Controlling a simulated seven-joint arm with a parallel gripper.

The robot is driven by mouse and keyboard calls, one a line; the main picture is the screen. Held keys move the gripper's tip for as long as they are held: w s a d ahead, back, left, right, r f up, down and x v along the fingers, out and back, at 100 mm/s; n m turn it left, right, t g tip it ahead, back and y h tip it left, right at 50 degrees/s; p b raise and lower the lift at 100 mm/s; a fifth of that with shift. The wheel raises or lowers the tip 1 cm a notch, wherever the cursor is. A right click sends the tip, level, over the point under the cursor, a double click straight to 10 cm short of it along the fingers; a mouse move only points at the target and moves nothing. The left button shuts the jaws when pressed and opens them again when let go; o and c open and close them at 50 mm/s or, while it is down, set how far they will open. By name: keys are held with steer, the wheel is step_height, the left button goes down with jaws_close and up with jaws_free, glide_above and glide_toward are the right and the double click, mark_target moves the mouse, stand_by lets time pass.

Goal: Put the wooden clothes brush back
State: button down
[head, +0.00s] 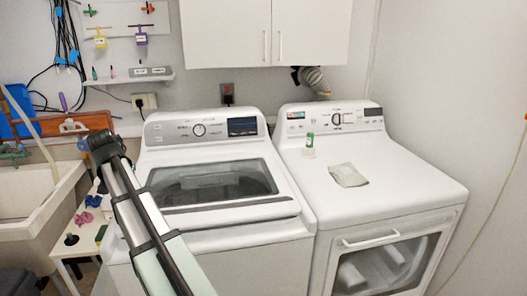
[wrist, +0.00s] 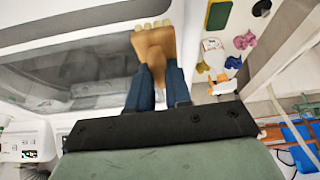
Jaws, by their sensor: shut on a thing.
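My gripper (wrist: 158,70) shows two dark blue fingers in the wrist view. They are shut on the wooden clothes brush (wrist: 154,42), a light brown wooden piece with a pale edge at its far end. The brush cannot be made out clearly there.
The side table (head: 62,252) holds pink pieces (head: 92,201) and other small things. A sink (head: 45,205) stands at the left. The dryer (head: 400,185) carries a folded cloth (head: 347,175) and a small green-and-white item (head: 309,145). A wall shelf (head: 128,78) hangs above.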

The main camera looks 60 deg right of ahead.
steer(key=s+d+r+m+g+h, duration=0.1)
steer(key=s+d+m, duration=0.2)
steer(key=d, duration=1.1)
steer(key=s+d+r+m+g, duration=0.1)
steer(key=s+d+r+m, duration=0.15)
steer(key=d, duration=1.05)
steer(key=s+d+m+h, duration=0.1)
steer(key=s+d+m, duration=0.15)
steer(key=d, duration=1.15)
steer(key=s+d+r+m+g, duration=0.3)
steer(key=s+d+m, duration=0.3)
steer(key=s+d, duration=2.25)
steer(key=s+d+f+m+g+y, duration=0.1)
steer(key=s+d+f+m, duration=0.15)
steer(key=d, duration=0.45)
steer(key=s+d+f+m+y, duration=0.1)
steer(key=s+d+m, duration=0.15)
steer(key=d, duration=0.45)
steer(key=shift+a+f, duration=0.1)
steer(key=shift+f, duration=4.25)
steer(key=shift+f, duration=0.15)
steer(key=c, duration=1.1)
jaws_free()
steer(key=shift+o, duration=0.2)
